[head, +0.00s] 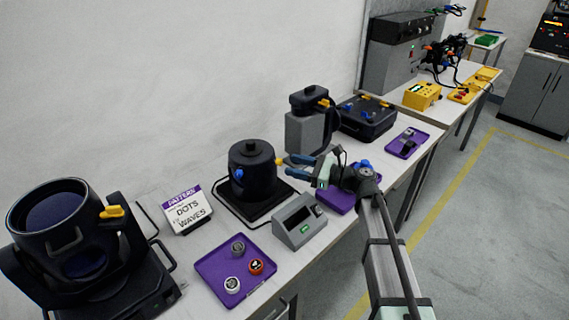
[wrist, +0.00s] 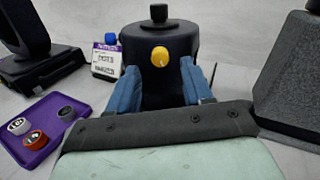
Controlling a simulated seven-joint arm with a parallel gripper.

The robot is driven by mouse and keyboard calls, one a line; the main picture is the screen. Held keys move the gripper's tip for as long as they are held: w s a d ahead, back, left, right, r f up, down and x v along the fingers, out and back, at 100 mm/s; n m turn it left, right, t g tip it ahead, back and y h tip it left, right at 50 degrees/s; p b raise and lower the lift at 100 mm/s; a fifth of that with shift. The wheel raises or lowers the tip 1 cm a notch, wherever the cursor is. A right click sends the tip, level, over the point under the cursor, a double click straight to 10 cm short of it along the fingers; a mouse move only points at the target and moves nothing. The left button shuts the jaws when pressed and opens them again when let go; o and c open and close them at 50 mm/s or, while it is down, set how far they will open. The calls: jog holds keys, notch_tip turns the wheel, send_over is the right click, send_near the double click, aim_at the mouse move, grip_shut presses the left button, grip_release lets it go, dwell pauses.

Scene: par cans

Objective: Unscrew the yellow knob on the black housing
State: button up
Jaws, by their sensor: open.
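The black housing (head: 252,178) is a round drum on a dark base in the middle of the bench, with a black cap on top and a blue knob (head: 239,173) on its side. Its yellow knob (head: 279,161) sticks out toward my gripper (head: 291,166). In the wrist view the yellow knob (wrist: 160,56) faces me on the housing (wrist: 158,88), centred between my gripper's (wrist: 160,68) two blue fingers. The fingers are spread and empty. They appear just short of the knob; contact cannot be made out.
A purple tray (head: 210,265) with three small round caps lies in front, beside a grey sloped box (head: 299,222). A large black lamp-like unit (head: 75,235) with its own yellow knob stands at left. A grey unit (head: 305,135) stands behind my gripper.

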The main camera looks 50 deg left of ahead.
aim_at(282, 162)
jog(key=shift+x, duration=2.15)
jog(key=shift+c, duration=0.2)
grip_shut()
